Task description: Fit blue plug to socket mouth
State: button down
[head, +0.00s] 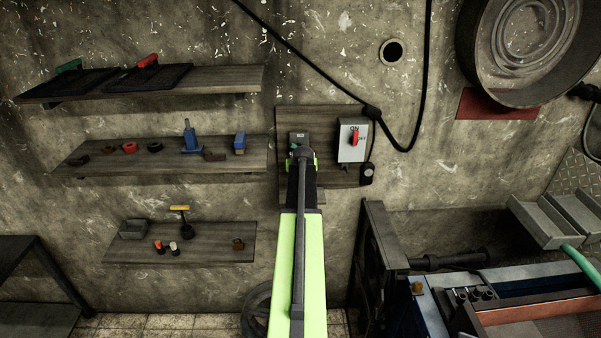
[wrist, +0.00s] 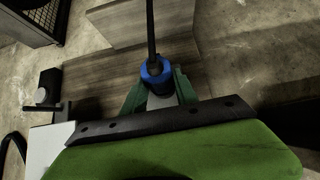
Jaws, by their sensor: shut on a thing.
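The blue plug (wrist: 152,72) shows in the wrist view with a dark cable leading from it toward the top of the picture. My gripper (wrist: 158,92) has its green fingers closed on both sides of the plug's grey body. In the head view my gripper (head: 301,154) is at the wooden wall board (head: 329,119), just below a small grey box (head: 298,137) that may be the socket. The arm hides the plug there. The socket mouth cannot be made out in either view, so I cannot tell whether the plug touches it.
A switch box (head: 347,153) with a red lever is right of my gripper, with a small black fitting (head: 367,174) below it. Shelves with small parts, including the middle shelf (head: 90,162), are on the left. A machine (head: 380,260) stands at lower right.

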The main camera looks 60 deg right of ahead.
jog(key=c, duration=0.9)
grip_release()
jog(key=p+v, duration=0.5)
jog(key=v, duration=0.2)
jog(key=shift+s+a+r, duration=0.1)
jog(key=shift+r, duration=0.1)
